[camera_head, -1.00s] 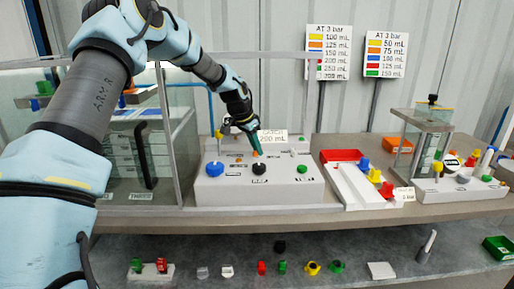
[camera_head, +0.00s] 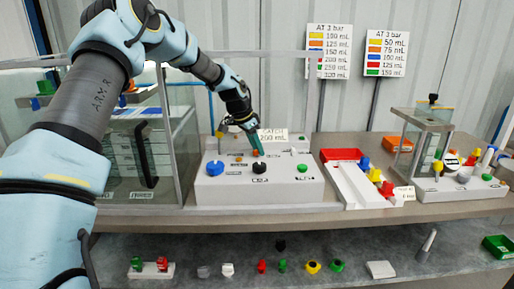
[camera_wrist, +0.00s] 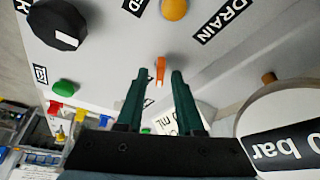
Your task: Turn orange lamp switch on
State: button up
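The white control box (camera_head: 290,189) stands on the bench in the middle of the head view. A small orange lever switch (camera_wrist: 160,70) stands up from its panel in the wrist view. My gripper (camera_wrist: 158,74) is open, its two green fingers apart, with the switch between the fingertips; no contact with it is visible. In the head view my gripper (camera_head: 257,147) reaches down to the rear part of the panel, and the fingers partly cover that area. A round orange knob or lamp (camera_wrist: 174,8) sits at the top of the wrist view, near a DRAIN label.
On the box are a blue knob (camera_head: 215,168), a black knob (camera_head: 259,167) and a green button (camera_head: 302,168). A gauge (camera_wrist: 285,125) is close to my gripper at the right of the wrist view. A glass enclosure (camera_head: 182,130) stands left of the box.

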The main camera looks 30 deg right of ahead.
jog(key=shift+o, duration=0.2)
jog(key=shift+r, duration=0.1)
jog(key=b+v, duration=0.3)
jog(key=v, duration=0.7)
jog(key=shift+a+r, duration=0.2)
jog(key=shift+r, duration=0.05)
jog(key=shift+s, duration=0.1)
